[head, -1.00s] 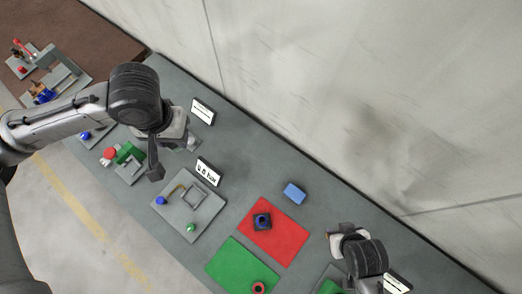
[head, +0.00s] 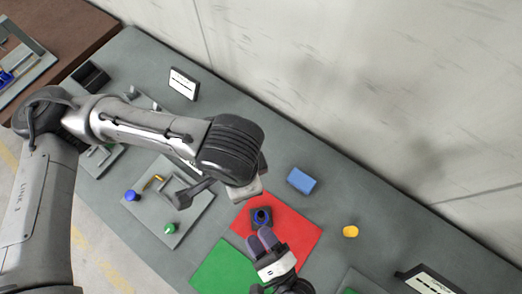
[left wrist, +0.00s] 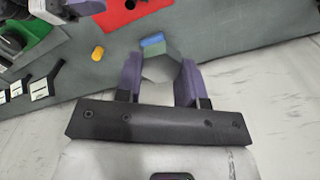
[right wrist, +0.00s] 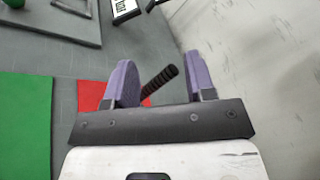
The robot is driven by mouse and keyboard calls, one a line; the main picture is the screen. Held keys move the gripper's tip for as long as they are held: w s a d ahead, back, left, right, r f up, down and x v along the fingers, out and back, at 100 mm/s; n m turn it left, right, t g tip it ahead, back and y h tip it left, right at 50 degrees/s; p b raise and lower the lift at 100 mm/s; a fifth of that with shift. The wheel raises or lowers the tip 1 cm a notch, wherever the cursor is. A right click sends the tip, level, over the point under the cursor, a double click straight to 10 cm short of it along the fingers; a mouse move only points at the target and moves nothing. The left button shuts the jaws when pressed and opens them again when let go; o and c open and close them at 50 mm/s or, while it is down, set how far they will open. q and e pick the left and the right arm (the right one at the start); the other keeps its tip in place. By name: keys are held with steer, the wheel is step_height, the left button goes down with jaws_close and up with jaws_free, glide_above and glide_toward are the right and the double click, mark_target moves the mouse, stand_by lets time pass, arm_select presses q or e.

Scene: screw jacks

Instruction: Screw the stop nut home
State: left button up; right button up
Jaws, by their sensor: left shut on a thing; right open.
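My left gripper (left wrist: 160,78) is shut on a grey hexagonal piece (left wrist: 160,68); I cannot tell whether this is the stop nut.
A blue block (head: 301,181) and a yellow piece (head: 350,231) lie on the grey table toward the wall. A green mat (head: 222,268) adjoins the red one. A grey plate (head: 190,213) with small coloured parts is to the left. A sign (head: 184,84) stands near the wall.

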steer(key=s+f+m+t+h+b, duration=0.1)
steer(key=f+m+h+b, duration=0.1)
steer(key=f+m, duration=0.1)
steer(key=s+d+f+m+h+b, duration=0.1)
steer(key=s+f+m+h+b, duration=0.1)
steer(key=m, duration=0.4)
steer(key=s+d+f+m+t+h+b, duration=0.1)
steer(key=s+f+m+h+b, duration=0.1)
steer(key=f+m, duration=0.2)
steer(key=shift+f+m+t+h, duration=0.3)
steer(key=shift+m, duration=0.2)
steer(key=shift+s+d+f+m+h+b, duration=0.1)
steer(key=shift+f+m+h+b, duration=0.1)
steer(key=shift+m+h+b, duration=0.15)
arm_select(q)
steer(key=s+d+f+m, duration=0.4)
steer(key=f+m, duration=0.1)
steer(key=f, duration=0.3)
steer(key=shift+s+d, duration=0.15)
steer(key=shift+s, duration=0.25)
arm_select(e)
steer(key=w, duration=0.4)
steer(key=w+a, duration=0.1)
steer(key=w, duration=0.3)
steer(key=w+a, duration=0.1)
steer(key=w, duration=0.3)
jaws_close()
arm_select(q)
steer(key=shift+f, duration=0.1)
